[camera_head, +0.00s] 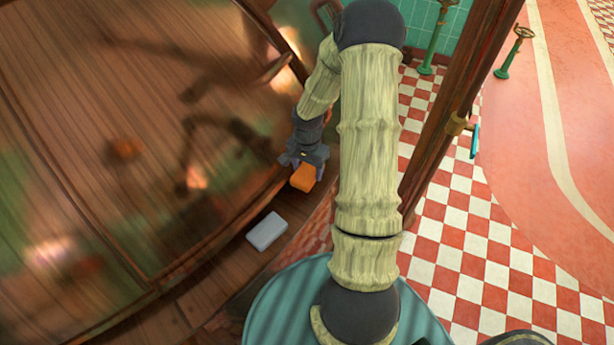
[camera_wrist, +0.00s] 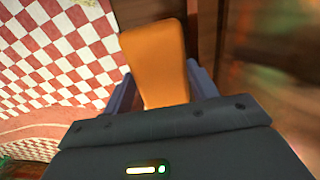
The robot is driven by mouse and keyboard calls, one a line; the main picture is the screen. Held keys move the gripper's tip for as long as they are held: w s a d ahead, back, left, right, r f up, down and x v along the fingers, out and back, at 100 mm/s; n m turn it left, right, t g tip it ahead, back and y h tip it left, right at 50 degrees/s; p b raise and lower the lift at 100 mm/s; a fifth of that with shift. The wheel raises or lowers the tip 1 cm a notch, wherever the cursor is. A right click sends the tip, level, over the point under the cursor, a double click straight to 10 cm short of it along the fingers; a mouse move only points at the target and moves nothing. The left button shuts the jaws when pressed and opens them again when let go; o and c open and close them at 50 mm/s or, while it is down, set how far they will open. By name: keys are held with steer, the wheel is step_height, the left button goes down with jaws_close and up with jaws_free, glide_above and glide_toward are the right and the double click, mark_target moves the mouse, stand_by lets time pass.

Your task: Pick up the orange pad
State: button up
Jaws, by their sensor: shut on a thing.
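The orange pad (camera_head: 304,177) is a small rounded block between the fingers of my gripper (camera_head: 302,166). In the wrist view the orange pad (camera_wrist: 157,62) stands out beyond the jaws, with one finger of my gripper (camera_wrist: 158,92) on each side of it. The gripper is shut on the pad. The end of the pad toward the palm is hidden by the gripper body. In the head view the pad shows beside the glossy wooden panel, above the wooden ledge; I cannot tell whether it touches the ledge.
A pale grey block (camera_head: 267,231) lies on the wooden ledge (camera_head: 215,292) below and left of the gripper. A large glossy wooden panel (camera_head: 120,60) with reflections fills the left. A wooden post (camera_head: 440,130) stands at right, beyond it a red-and-white checkered floor (camera_head: 470,245).

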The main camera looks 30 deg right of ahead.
mark_target(307, 171)
step_height(307, 171, up, 5)
steer(key=shift+f, duration=0.2)
stand_by(0.3)
steer(key=o, duration=0.4)
steer(key=c, duration=0.3)
